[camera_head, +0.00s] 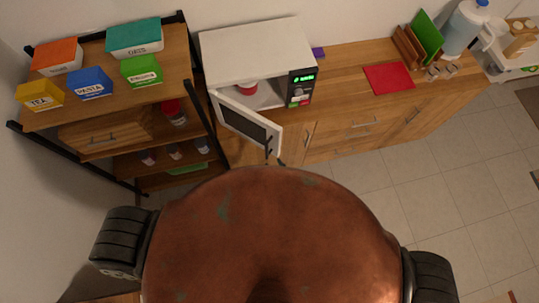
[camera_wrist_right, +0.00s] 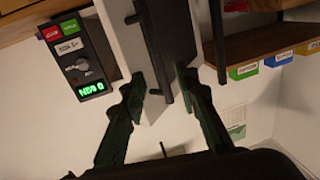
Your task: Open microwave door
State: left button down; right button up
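The white microwave (camera_head: 255,50) stands on the counter with its door (camera_head: 245,120) swung part way open toward the front. A red item (camera_head: 247,89) sits inside it. In the right wrist view the white door (camera_wrist_right: 120,35) shows close up, with its dark bar handle (camera_wrist_right: 153,45). My right gripper (camera_wrist_right: 158,84) is open, its two fingers apart on either side of the handle's near end, with gaps visible. I cannot tell whether it touches the door. In the head view only a small dark part of my right gripper (camera_head: 269,148) shows by the door's lower edge. My left gripper is not in view.
A shelf (camera_head: 130,105) with several labelled colored boxes stands left of the microwave, near the door's hinge side. The control panel (camera_head: 300,87) is on its right. A red mat (camera_head: 389,78) and a water jug (camera_head: 464,27) are farther right on the counter.

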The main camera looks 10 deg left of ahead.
jog(key=v, duration=0.3)
jog(key=shift+s+d, duration=0.15)
jog(key=shift+s, duration=0.1)
